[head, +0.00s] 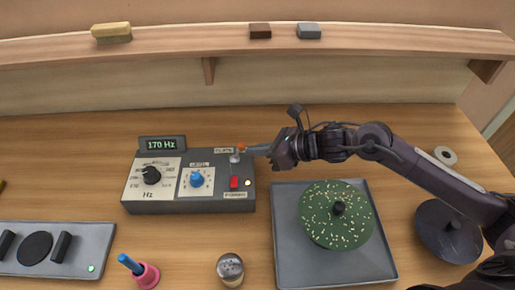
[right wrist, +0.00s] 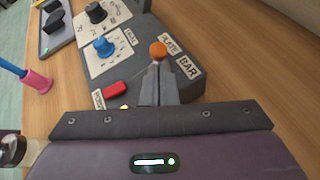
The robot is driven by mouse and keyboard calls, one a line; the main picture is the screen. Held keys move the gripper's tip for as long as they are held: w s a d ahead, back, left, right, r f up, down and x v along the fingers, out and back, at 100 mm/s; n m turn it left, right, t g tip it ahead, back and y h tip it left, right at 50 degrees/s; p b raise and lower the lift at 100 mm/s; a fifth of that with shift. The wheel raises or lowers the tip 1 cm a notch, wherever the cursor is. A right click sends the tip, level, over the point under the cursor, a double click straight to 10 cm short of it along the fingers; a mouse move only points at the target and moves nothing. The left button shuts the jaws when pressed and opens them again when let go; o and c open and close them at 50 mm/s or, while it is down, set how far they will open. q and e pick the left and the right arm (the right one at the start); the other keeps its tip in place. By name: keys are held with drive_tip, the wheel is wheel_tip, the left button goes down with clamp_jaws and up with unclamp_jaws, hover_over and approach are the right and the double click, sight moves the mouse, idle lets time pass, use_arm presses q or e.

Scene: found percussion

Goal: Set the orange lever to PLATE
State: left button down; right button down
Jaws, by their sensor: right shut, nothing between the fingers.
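The orange lever (head: 241,147) stands at the back right of a grey control box (head: 150,208). Its round orange knob (right wrist: 158,49) shows just beyond my right fingertips in the right wrist view. A PLATE label (head: 223,151) lies left of the lever in the head view. A BAR label (right wrist: 188,67) lies nearer my gripper in the right wrist view. My right gripper (head: 258,150) is shut and empty, its tips (right wrist: 155,68) close against the lever's right side. Contact and the lever's exact tilt are hard to tell. My left gripper is out of view.
A speckled green disc (head: 336,215) sits on a grey tray (head: 284,240). A shaker (head: 230,269) stands in front.

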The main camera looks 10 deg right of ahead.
sight(240, 146)
drive_tip(key=shift+r, duration=0.1)
drive_tip(key=shift+a+r+h, duration=0.15)
drive_tip(key=shift+a+h, duration=0.05)
drive_tip(key=shift+h, duration=0.1)
drive_tip(key=shift+r, duration=0.1)
drive_tip(key=shift+w+a+r+g+h+p, duration=0.25)
drive_tip(key=shift+a+r+h+p, duration=0.2)
drive_tip(key=shift+h, duration=0.25)
drive_tip(key=shift+a+r+n+g+h+p, duration=0.35)
drive_tip(key=shift+a+r+n+h+p, duration=0.1)
drive_tip(key=shift+h, duration=0.25)
drive_tip(key=shift+w+a+h, duration=0.1)
drive_tip(key=shift+a+h, duration=0.2)
drive_tip(key=shift+h, duration=0.1)
drive_tip(key=shift+a+f, duration=0.2)
drive_tip(key=shift+d+r, duration=0.15)
